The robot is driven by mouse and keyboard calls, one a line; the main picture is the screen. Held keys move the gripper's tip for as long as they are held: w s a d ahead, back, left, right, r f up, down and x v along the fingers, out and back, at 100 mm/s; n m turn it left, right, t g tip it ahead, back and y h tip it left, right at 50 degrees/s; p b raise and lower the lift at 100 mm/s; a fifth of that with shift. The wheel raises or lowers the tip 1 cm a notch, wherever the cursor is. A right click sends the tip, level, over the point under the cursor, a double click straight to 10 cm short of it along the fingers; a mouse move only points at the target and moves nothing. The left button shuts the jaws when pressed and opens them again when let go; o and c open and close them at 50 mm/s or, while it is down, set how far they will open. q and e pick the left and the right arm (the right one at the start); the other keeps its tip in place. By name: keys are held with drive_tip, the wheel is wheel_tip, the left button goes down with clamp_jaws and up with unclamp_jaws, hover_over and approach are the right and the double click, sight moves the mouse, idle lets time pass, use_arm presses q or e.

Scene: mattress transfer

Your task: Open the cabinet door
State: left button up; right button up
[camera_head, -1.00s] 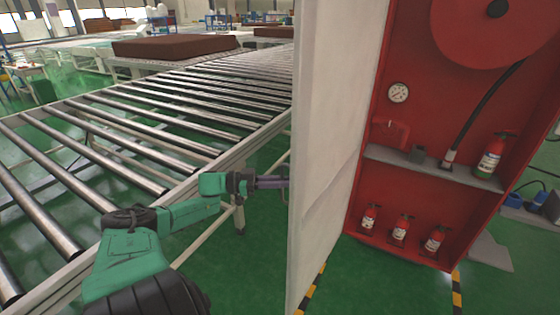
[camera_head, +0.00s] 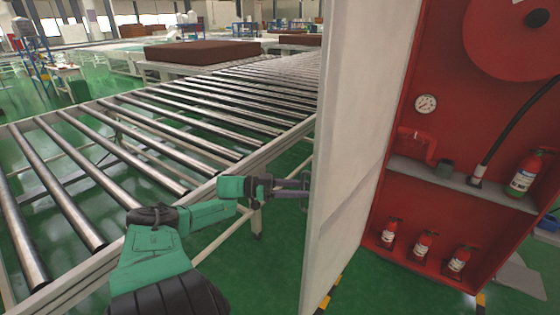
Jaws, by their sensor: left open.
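The white cabinet door (camera_head: 355,140) stands swung open on the left side of the red cabinet (camera_head: 425,105). The cabinet's inside shows a gauge, a hose reel, a shelf and several fire extinguishers. My left gripper (camera_head: 303,189) is open, with its fingers pointing right at the door's near edge. The fingertips are at or just behind that edge, and I cannot tell whether they touch the door. My right gripper does not show.
A roller conveyor (camera_head: 150,135) runs along the left, close to my left arm. A brown mattress (camera_head: 203,51) lies on it at the back. Green floor (camera_head: 275,270) is clear below my left gripper. Black-and-yellow floor marking (camera_head: 322,303) shows under the door.

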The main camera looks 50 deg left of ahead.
use_arm(q)
drive_tip(key=b+v, duration=0.2)
drive_tip(key=v, duration=1.1)
drive_tip(key=shift+s+a+b, duration=0.2)
drive_tip(key=shift+s+b, duration=0.05)
drive_tip(key=shift+b, duration=0.15)
drive_tip(key=shift+f, duration=0.1)
